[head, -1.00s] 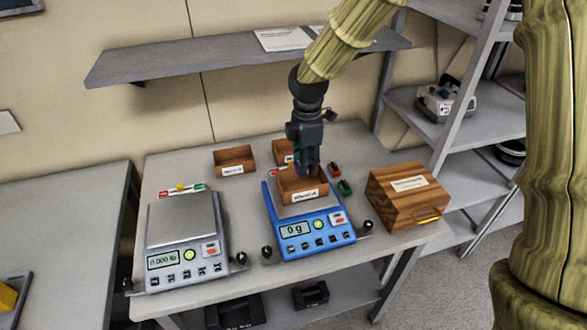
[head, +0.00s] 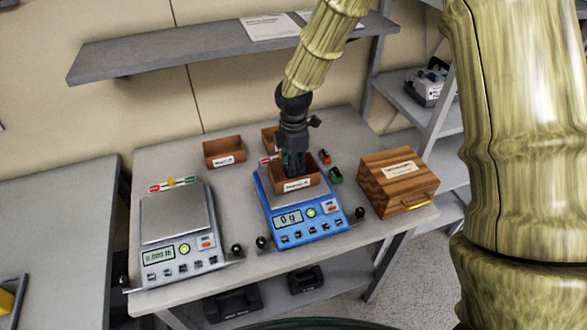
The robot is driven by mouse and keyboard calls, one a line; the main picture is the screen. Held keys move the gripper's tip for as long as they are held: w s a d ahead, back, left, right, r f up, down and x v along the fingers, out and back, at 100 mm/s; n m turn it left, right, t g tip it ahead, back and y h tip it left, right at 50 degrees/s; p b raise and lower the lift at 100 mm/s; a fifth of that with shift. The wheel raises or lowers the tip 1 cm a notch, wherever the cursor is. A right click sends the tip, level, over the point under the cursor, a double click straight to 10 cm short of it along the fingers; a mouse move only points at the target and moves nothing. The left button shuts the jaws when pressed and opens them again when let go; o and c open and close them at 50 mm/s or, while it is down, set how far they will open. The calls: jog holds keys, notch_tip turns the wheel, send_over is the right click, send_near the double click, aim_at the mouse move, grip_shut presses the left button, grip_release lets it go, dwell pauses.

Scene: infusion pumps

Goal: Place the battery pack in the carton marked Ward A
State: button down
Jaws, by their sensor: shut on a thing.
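A small brown open carton (head: 297,187) with a white label on its front stands on the blue scale (head: 303,231). The label is too small to read for sure, but it seems to end in "A". My gripper (head: 293,170) points down into this carton, with its fingertips partly hidden by the front wall. It is shut on a small dark thing, seemingly the battery pack, which is mostly hidden between the fingers and in the carton. The scale display reads 0 g.
Two more open cartons, one at the left (head: 224,152) and one partly hidden behind my gripper (head: 269,138), stand at the back. A red-orange piece (head: 324,156) and a green piece (head: 336,175) lie right of the scale. A wooden box (head: 398,184) and a grey scale (head: 177,217) flank it.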

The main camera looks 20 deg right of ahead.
jog(key=shift+s+f, duration=0.2)
jog(key=shift+f, duration=0.2)
jog(key=shift+w+f, duration=0.2)
jog(key=shift+f, duration=0.35)
jog(key=shift+w+f, duration=0.2)
jog(key=shift+f, duration=0.3)
jog(key=shift+s+r, duration=0.1)
jog(key=shift+s, duration=0.2)
jog(key=shift+w, duration=0.1)
jog(key=c, duration=1.5)
grip_release()
jog(key=shift+w, duration=0.1)
jog(key=shift+o, duration=0.2)
